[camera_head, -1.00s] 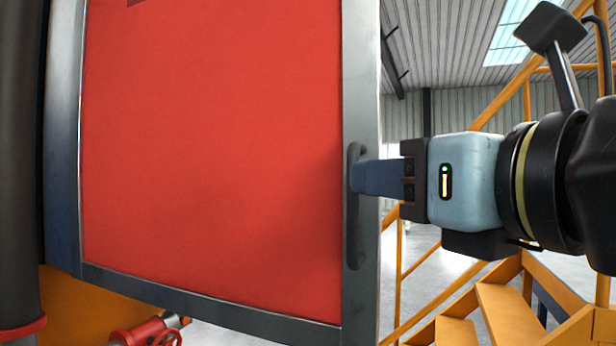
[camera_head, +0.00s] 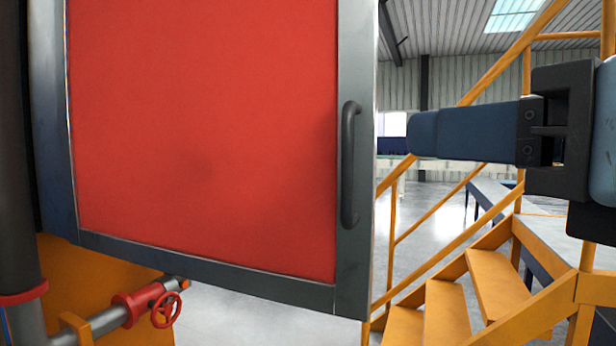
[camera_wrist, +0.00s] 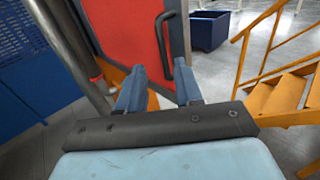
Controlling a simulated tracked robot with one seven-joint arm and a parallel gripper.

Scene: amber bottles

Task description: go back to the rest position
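My gripper (camera_head: 424,134) is to the right of a red door panel (camera_head: 205,130) with a grey metal frame. Its blue fingers point left and are clear of the dark door handle (camera_head: 350,165), with a gap between them. In the wrist view my gripper (camera_wrist: 158,84) has its two fingers spread apart with nothing between them. The handle (camera_wrist: 163,45) shows beyond and between the fingers, on the door's right edge.
Orange stairs (camera_head: 490,285) with railings stand at the right. A pipe with a red valve wheel (camera_head: 165,310) is low at the left. A dark blue bin (camera_wrist: 208,30) stands on the floor beyond. Open floor lies between the door and stairs.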

